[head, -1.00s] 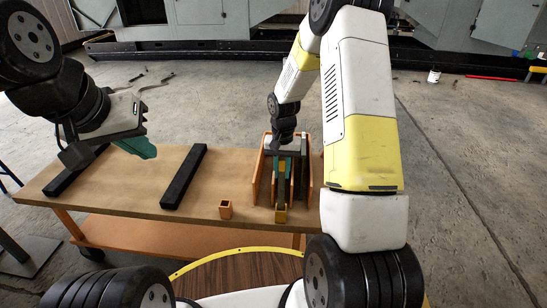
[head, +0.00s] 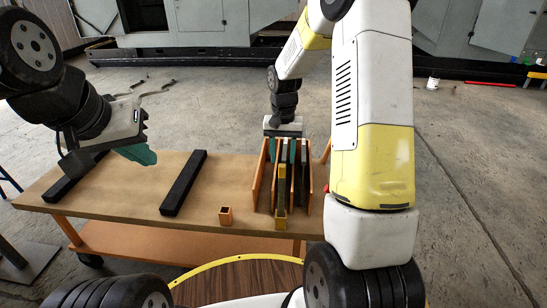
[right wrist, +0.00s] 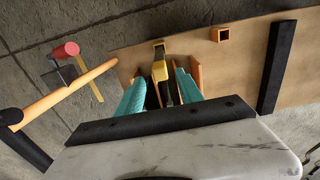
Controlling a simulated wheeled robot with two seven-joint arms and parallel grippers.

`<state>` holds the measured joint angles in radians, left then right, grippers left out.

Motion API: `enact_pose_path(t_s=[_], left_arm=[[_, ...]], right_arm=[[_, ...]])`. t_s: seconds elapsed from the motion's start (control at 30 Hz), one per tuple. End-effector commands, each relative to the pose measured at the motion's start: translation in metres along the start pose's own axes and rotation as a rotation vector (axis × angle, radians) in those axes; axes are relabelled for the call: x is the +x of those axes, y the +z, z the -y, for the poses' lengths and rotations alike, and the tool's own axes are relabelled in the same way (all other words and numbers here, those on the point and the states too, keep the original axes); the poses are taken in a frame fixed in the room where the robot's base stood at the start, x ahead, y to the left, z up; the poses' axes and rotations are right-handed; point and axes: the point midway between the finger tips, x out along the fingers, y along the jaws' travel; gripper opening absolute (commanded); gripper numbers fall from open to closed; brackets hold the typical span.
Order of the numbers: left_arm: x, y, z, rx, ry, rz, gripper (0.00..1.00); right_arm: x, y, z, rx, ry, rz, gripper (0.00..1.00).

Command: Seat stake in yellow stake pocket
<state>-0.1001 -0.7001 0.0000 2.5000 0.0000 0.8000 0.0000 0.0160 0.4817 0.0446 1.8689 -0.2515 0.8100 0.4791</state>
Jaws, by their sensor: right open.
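The yellow stake pocket (head: 281,221) is at the front of the orange rack on the table.
Orange upright walls (head: 258,185) flank the pocket. A small orange square pocket (head: 226,215) stands left of the rack. Black bars (head: 184,183) lie on the tabletop (head: 130,200).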

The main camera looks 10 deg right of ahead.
Motion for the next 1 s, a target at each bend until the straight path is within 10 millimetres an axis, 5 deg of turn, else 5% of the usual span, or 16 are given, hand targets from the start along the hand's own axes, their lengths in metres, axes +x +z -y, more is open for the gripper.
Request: enact_pose_path(t_s=[0.27, 0.47, 0.7, 1.0], left_arm=[[0.000, 0.000, 0.000, 0.000, 0.000, 0.000, 0.00], [0.000, 0.000, 0.000, 0.000, 0.000, 0.000, 0.00], [0.000, 0.000, 0.000, 0.000, 0.000, 0.000, 0.00], [0.000, 0.000, 0.000, 0.000, 0.000, 0.000, 0.00]], right_arm=[[-0.033, 0.001, 0.000, -0.003, -0.003, -0.005, 0.43], [-0.086, 0.028, -0.006, -0.045, -0.044, -0.079, 0.43], [-0.166, 0.103, -0.022, -0.149, -0.129, -0.237, 0.43], [-0.207, 0.201, -0.041, -0.273, -0.224, -0.435, 0.43]])
